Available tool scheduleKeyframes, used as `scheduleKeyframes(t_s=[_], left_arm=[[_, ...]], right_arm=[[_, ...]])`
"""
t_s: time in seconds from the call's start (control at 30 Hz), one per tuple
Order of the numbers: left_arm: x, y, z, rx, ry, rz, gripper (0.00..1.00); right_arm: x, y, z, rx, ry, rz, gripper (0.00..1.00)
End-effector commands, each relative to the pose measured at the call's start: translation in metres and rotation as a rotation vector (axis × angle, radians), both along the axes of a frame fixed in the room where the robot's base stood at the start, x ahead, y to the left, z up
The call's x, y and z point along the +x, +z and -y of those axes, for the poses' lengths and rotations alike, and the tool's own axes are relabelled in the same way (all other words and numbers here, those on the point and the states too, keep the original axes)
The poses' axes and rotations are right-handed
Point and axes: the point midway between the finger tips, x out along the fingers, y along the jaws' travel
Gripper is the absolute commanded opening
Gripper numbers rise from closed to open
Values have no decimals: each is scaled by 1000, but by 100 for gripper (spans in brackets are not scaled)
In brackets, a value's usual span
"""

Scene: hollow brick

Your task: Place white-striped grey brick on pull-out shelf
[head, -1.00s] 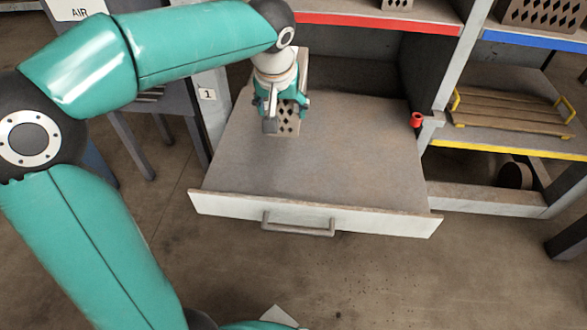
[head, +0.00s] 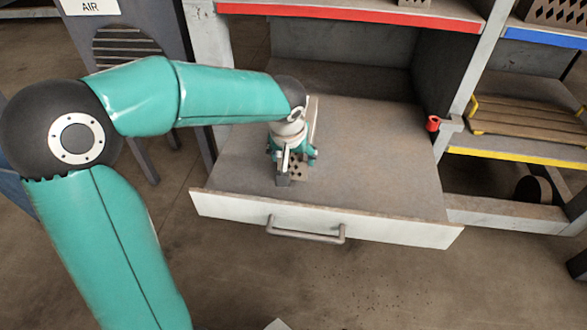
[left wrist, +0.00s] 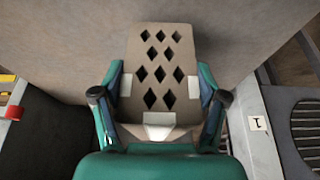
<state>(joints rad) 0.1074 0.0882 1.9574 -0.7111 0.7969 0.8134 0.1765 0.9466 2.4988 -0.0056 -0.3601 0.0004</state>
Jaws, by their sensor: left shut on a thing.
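The brick (head: 299,169) is grey-beige with rows of diamond-shaped holes. In the left wrist view the brick (left wrist: 160,55) fills the middle, with pale patches at its sides and near edge. My left gripper (head: 291,160) is shut on it, one finger on each side. The pull-out shelf (head: 370,180) is drawn out, with a white front and a grey bar handle. The gripper and brick are over its left-middle part. I cannot tell whether the brick touches the surface. My right gripper is not in view.
The shelf's right half is bare. A red fitting (head: 432,123) sits on the post at its right. Racks with a red edge (head: 350,15) and a yellow edge (head: 515,158) stand behind and right. A wooden tray (head: 525,118) lies on the yellow-edged shelf. A grey cabinet (head: 130,50) stands left.

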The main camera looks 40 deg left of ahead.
Motion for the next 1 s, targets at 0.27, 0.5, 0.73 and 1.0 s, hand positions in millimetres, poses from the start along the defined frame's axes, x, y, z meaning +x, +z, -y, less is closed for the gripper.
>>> scheduleKeyframes(t_s=[0.27, 0.5, 0.73, 1.0], left_arm=[[1, -32, -1, 2, 0, 7, 3], [-1, -34, 0, -1, 1, -2, 77], [-1, -34, 0, 0, 1, -1, 98], [-1, -32, 0, 0, 1, 0, 98]], right_arm=[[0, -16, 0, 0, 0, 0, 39], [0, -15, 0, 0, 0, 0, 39], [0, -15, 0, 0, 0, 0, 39], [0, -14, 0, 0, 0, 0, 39]])
